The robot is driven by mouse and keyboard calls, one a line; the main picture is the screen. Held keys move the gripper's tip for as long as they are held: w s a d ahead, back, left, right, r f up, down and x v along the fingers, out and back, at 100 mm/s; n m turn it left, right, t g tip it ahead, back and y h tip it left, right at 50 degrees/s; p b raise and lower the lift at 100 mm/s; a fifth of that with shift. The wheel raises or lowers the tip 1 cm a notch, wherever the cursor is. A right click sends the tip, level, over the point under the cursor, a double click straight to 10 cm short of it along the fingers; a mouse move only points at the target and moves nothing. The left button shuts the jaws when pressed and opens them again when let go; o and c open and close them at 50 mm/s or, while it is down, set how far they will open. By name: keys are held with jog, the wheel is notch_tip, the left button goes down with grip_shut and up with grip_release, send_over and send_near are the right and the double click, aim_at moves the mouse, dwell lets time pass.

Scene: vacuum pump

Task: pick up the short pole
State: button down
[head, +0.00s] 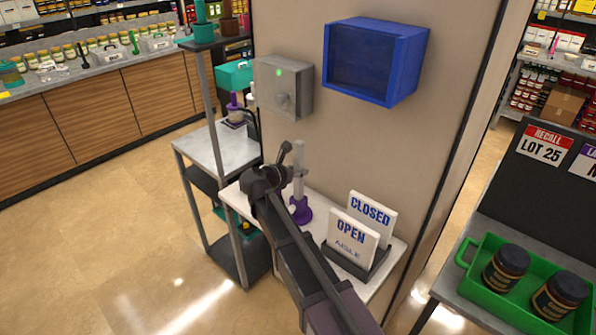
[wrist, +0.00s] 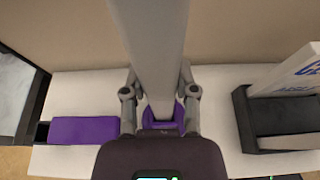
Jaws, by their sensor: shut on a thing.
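The short pole (head: 299,155) is a pale grey post with a purple round foot (head: 300,211). It stands upright at the small white shelf by the wall panel; I cannot tell whether its foot touches the shelf. My gripper (head: 296,173) is around the post, between its top and its foot. In the wrist view the post (wrist: 153,45) runs up from between my gripper's two fingers (wrist: 160,105), with purple showing low between them. The fingers are shut on the post. My gripper hides part of it.
On the white shelf (head: 232,195), a dark holder with OPEN and CLOSED signs (head: 355,235) stands to the right. A purple block (wrist: 84,130) lies left in the wrist view. A grey box (head: 284,88) and blue box (head: 375,60) hang on the wall above.

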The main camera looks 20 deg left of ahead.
aim_at(296, 152)
jog(key=shift+r+p, duration=3.3)
jog(key=shift+r, duration=0.4)
jog(key=shift+s+f, duration=0.1)
